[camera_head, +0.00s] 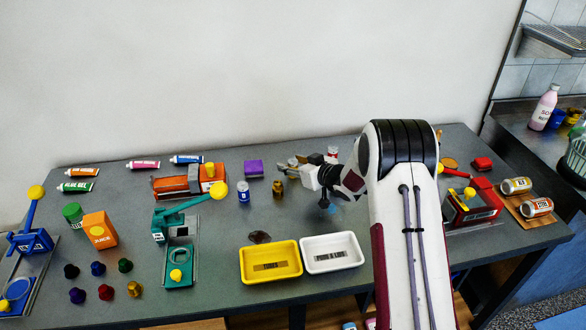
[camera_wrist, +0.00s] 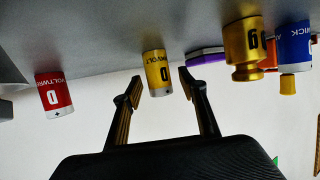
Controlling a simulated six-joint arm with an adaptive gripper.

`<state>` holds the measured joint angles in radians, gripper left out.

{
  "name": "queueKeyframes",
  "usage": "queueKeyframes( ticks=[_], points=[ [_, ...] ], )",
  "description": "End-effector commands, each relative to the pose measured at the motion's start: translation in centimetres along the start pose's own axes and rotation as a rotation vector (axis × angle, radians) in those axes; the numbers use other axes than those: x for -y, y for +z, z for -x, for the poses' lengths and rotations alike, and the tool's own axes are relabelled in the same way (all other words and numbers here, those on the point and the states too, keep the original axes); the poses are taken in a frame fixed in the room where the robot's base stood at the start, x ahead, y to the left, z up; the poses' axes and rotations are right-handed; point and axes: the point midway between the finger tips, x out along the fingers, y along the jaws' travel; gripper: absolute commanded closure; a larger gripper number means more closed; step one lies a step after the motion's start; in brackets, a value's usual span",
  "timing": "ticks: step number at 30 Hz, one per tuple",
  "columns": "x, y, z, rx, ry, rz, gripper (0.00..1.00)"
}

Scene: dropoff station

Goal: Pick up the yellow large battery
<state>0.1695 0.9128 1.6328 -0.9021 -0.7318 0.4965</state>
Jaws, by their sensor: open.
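The yellow large battery (camera_wrist: 157,70), marked with a D, stands on the table in the wrist view, which looks upside down. My gripper (camera_wrist: 160,86) is open, with one finger on each side of the battery's exposed end in the picture. I cannot tell whether the fingers touch it or how deep they reach around it. Nothing is held. In the head view my gripper (camera_head: 288,166) is low near the back of the table, and I cannot clearly make out the yellow battery there.
A red D battery (camera_wrist: 53,93) stands to the left in the wrist view. A gold weight (camera_wrist: 243,46) and a blue container (camera_wrist: 293,44) stand to the right. Yellow (camera_head: 270,263) and white (camera_head: 332,253) trays sit at the front.

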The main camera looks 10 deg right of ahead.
Motion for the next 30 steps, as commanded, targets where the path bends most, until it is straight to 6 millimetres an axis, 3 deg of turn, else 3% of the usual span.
queueKeyframes(
  ticks=[12, 17, 30],
  points=[
    [0.00, 0.00, 0.03, 0.000, 0.000, 0.000, 0.58],
    [0.00, 0.00, 0.03, 0.000, 0.000, 0.000, 1.00],
    [0.00, -0.33, 0.14, -0.001, 0.000, 0.001, 1.00]
  ],
)
